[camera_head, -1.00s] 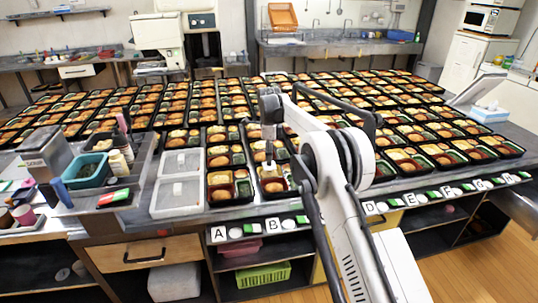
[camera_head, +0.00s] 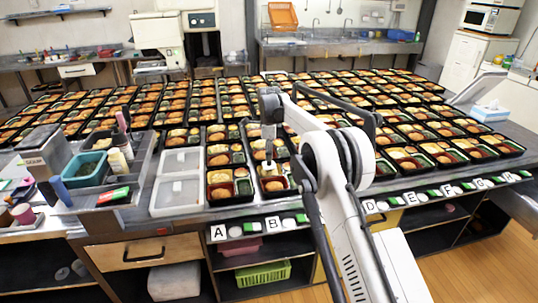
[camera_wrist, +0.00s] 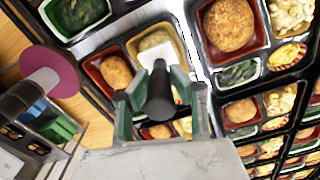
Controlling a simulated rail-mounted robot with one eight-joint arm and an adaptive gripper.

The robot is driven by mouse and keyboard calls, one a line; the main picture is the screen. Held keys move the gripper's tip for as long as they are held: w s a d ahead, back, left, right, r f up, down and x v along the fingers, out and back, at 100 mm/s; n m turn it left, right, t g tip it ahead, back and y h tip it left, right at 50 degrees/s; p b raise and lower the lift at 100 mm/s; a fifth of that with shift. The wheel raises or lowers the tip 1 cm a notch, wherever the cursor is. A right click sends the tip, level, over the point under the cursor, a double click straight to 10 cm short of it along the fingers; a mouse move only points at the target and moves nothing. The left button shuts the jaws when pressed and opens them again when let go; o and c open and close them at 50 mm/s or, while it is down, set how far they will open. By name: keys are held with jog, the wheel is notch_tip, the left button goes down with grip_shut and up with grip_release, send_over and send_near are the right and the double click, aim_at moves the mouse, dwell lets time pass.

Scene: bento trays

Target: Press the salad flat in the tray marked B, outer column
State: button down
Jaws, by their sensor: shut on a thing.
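My gripper (camera_head: 267,143) points down over the tray in line with the B label (camera_head: 268,223). It is shut on a dark-handled tool (camera_wrist: 160,92). A flat white part shows beyond the handle in the wrist view. Tray B (camera_head: 262,194) is black and holds a brown patty (camera_wrist: 115,71) in a red compartment. The pale salad (camera_wrist: 153,40) is in the compartment beside the patty, partly covered by the white part and the fingers. I cannot tell whether the tool touches the salad or how flat it is.
Pale lidded boxes (camera_head: 178,195) lie to the left. A teal bin (camera_head: 88,168) and bottles stand further left. The labelled front edge runs along the counter.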

jog(key=shift+f+b, duration=1.5)
jog(key=shift+b, duration=0.05)
dwell(3.5)
jog(key=shift+r, duration=0.15)
dwell(1.1)
jog(key=shift+r+p, duration=1.85)
jog(key=shift+r, duration=2.55)
